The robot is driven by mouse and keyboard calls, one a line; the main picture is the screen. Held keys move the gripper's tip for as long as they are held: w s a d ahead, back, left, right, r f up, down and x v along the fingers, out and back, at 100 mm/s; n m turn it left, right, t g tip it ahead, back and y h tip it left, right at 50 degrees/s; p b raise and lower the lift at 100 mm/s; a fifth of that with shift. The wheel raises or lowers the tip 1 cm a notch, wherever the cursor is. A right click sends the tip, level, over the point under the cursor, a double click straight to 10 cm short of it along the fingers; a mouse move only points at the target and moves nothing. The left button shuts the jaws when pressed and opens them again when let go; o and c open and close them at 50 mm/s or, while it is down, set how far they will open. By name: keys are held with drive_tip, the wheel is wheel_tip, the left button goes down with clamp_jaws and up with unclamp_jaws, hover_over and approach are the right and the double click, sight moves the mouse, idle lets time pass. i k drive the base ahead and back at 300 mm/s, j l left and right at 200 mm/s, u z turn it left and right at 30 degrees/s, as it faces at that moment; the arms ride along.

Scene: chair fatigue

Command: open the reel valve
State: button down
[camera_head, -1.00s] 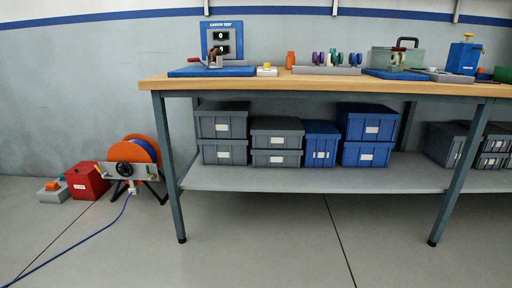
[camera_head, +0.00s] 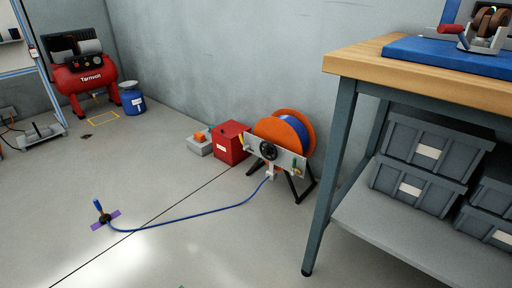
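The hose reel (camera_head: 285,140) stands on the floor left of the workbench, with orange side discs, a blue drum and dark legs. A grey plate on its front carries a black round handwheel or knob (camera_head: 267,150), a yellow lever-like part (camera_head: 242,140) at the left and small brass and green fittings (camera_head: 296,167) at the right. I cannot tell which of these is the reel valve or how it is set. A blue hose (camera_head: 205,214) runs from under the plate across the floor to a small fitting on a purple base (camera_head: 105,218). My gripper is not in view.
The workbench (camera_head: 345,65) with grey bins below stands close on the right; its front leg (camera_head: 318,225) is near the reel. A red box (camera_head: 231,142) and a grey box with an orange top (camera_head: 199,143) sit left of the reel. A red compressor (camera_head: 86,75) stands far left.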

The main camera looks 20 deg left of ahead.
sight(294, 166)
drive_tip(key=i+j+u, duration=0.2)
drive_tip(key=i+u, duration=0.6)
drive_tip(key=i+l+u, duration=0.1)
drive_tip(key=i+u, duration=0.35)
drive_tip(key=i+l+u, duration=0.25)
drive_tip(key=i+u, duration=0.55)
drive_tip(key=i, duration=0.4)
drive_tip(key=z, duration=1)
